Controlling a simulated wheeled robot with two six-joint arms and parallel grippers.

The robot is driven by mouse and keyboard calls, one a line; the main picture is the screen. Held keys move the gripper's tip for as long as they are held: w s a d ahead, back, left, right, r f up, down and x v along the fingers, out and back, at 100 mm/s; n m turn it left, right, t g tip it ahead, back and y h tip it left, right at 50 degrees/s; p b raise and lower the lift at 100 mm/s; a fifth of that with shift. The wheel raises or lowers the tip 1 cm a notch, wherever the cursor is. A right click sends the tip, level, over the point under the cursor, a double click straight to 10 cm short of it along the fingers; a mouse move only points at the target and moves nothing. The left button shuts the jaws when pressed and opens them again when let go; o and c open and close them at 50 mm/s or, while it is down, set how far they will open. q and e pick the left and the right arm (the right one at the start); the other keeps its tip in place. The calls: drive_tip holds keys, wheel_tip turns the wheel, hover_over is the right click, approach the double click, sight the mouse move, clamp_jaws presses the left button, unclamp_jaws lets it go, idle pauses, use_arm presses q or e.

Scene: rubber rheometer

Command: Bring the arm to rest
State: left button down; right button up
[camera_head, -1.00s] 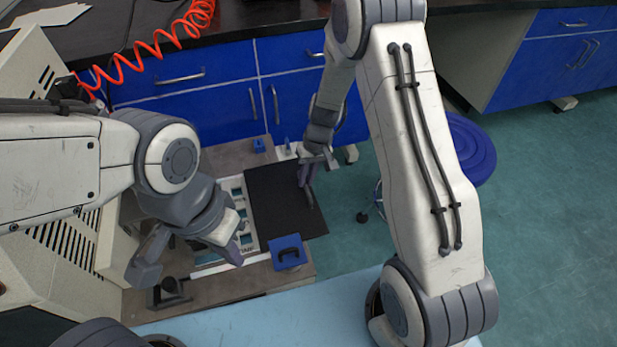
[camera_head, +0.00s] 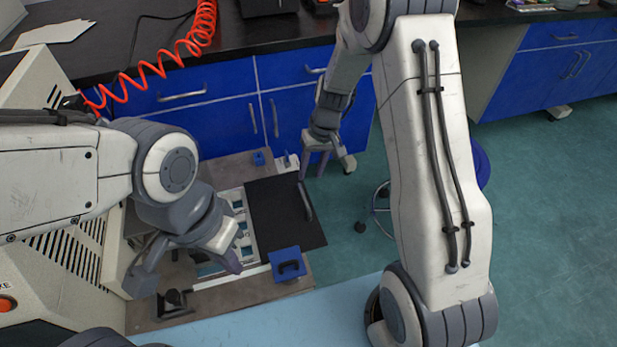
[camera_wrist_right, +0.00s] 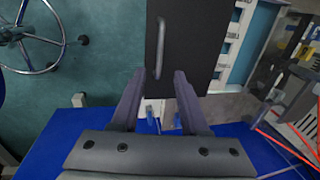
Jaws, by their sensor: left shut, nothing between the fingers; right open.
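My right gripper (camera_head: 318,168) is open and empty, beyond the far right corner of the black plate (camera_head: 270,230). In the right wrist view its two fingers (camera_wrist_right: 160,78) are spread apart, with the black plate and its bar handle (camera_wrist_right: 160,48) ahead of them.
A blue block with a handle (camera_head: 288,263) sits at the bench's near right. A small blue piece (camera_head: 259,158) is at the far end. The beige machine (camera_head: 45,265) stands left, blue cabinets (camera_head: 215,120) behind. A stool (camera_head: 380,208) stands on open floor at right.

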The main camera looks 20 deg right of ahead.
drive_tip(key=shift+d+r, duration=0.2)
drive_tip(key=shift+r, duration=0.6)
drive_tip(key=s+a+r+n, duration=0.3)
drive_tip(key=s+a+r, duration=0.7)
drive_tip(key=s+a+r+n+h, duration=0.1)
drive_tip(key=s+r+n, duration=0.1)
drive_tip(key=s, duration=0.7)
drive_tip(key=s+r+n, duration=0.2)
drive_tip(key=s, duration=0.6)
wheel_tip(320, 180, up, 26)
drive_tip(key=p, duration=2.6)
drive_tip(key=shift+w, duration=0.15)
